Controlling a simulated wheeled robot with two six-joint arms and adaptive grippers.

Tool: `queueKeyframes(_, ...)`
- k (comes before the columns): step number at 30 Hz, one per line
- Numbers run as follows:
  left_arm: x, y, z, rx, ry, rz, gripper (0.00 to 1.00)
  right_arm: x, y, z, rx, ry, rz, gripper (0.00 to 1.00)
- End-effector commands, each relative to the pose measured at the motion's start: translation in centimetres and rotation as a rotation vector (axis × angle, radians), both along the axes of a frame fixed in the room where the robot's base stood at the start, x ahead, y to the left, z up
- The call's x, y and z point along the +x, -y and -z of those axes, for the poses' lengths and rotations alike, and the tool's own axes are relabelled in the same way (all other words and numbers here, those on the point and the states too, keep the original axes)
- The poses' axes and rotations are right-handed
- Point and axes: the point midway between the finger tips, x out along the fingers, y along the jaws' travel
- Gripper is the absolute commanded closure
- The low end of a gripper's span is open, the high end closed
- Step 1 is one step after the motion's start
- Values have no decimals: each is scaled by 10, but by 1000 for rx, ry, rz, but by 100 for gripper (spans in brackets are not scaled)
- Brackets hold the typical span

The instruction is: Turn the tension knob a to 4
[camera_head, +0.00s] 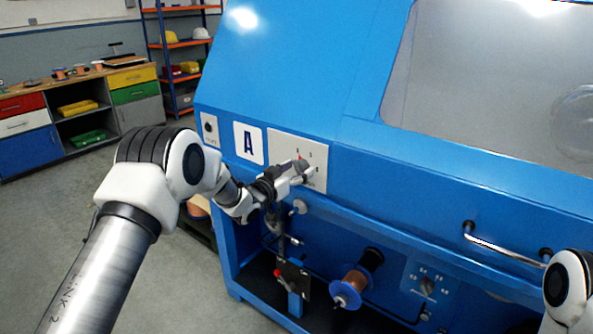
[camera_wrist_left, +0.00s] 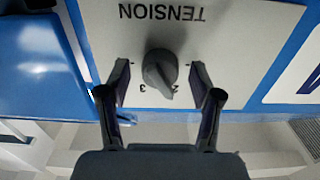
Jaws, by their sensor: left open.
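The grey tension knob (camera_wrist_left: 158,70) sits on a pale panel (camera_wrist_left: 235,50) lettered TENSION, which appears upside down in the left wrist view. Its pointer is directed downward in that view, close to the 2, with the 3 just to the left; the exact setting is hard to tell. My left gripper (camera_wrist_left: 160,84) is open, with one finger on each side of the knob and visible gaps between. In the head view my left gripper (camera_head: 303,173) is in front of the panel (camera_head: 316,152) and partly hides the knob. My right gripper is out of view.
The panel is on a blue machine (camera_head: 290,80) beside a white plate marked A (camera_head: 248,144). A small control plate (camera_head: 209,129) is left of it. Below are a copper spool (camera_head: 352,285) and another dial (camera_head: 428,287). A metal handle (camera_head: 500,250) sticks out at right.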

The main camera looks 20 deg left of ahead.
Motion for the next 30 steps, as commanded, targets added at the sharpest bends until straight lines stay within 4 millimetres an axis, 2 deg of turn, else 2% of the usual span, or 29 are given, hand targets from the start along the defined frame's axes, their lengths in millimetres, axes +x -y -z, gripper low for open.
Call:
queueKeyframes(2,0,0,0,0,0,0,35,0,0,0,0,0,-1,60)
queueKeyframes(3,0,0,1,0,-1,0,49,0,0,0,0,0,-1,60)
queueKeyframes(7,0,0,1,0,-1,-1,95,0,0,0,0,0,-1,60)
queueKeyframes(30,0,-1,-1,14,8,-1,95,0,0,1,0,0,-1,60)
